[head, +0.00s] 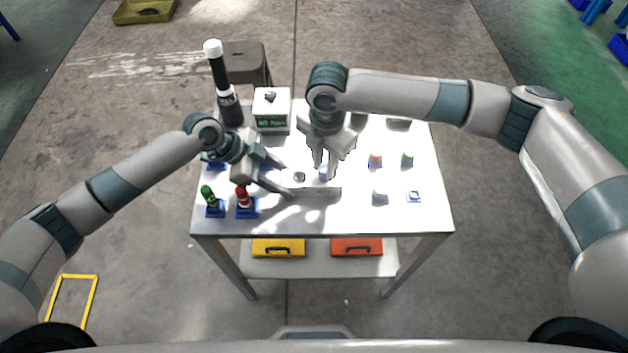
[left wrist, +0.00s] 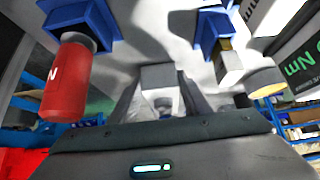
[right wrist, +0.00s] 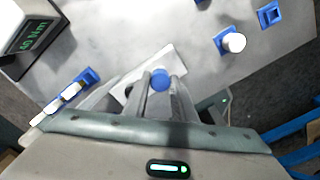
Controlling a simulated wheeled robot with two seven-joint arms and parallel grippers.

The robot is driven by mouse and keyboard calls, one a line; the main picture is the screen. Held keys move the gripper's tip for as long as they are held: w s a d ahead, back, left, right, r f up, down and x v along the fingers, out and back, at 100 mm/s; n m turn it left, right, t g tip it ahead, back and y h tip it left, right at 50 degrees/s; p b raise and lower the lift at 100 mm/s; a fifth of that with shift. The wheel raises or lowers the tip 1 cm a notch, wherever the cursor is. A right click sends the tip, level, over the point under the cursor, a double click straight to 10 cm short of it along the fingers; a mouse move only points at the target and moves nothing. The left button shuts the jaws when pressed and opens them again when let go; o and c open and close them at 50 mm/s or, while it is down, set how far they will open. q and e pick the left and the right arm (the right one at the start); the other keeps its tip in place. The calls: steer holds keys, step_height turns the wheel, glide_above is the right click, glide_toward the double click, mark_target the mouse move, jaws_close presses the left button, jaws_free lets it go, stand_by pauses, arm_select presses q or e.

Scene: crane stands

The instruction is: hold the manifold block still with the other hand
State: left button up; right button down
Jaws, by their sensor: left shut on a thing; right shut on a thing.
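The manifold block (head: 320,194) is a pale grey bar near the middle of the white table, partly hidden by my grippers. My left gripper (head: 287,181) is shut on its left end; in the left wrist view the block (left wrist: 160,75) shows between the two fingers. My right gripper (head: 325,170) points down over the block and is shut on a blue round cap (right wrist: 160,79). The cap is above the pale block (right wrist: 135,79) in the right wrist view. I cannot tell whether the cap touches the block.
Red (head: 242,196) and green (head: 207,193) handled pieces stand in blue holders beside my left gripper. A box with a green display (head: 271,110) and a tall black-and-white cylinder (head: 222,80) stand behind.

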steer(key=shift+r, duration=0.1)
steer(key=n, duration=0.3)
steer(key=shift+n, duration=1.1)
steer(key=shift+n, duration=0.3)
steer(key=shift+n, duration=2.3)
steer(key=shift+n, duration=0.6)
steer(key=n, duration=0.4)
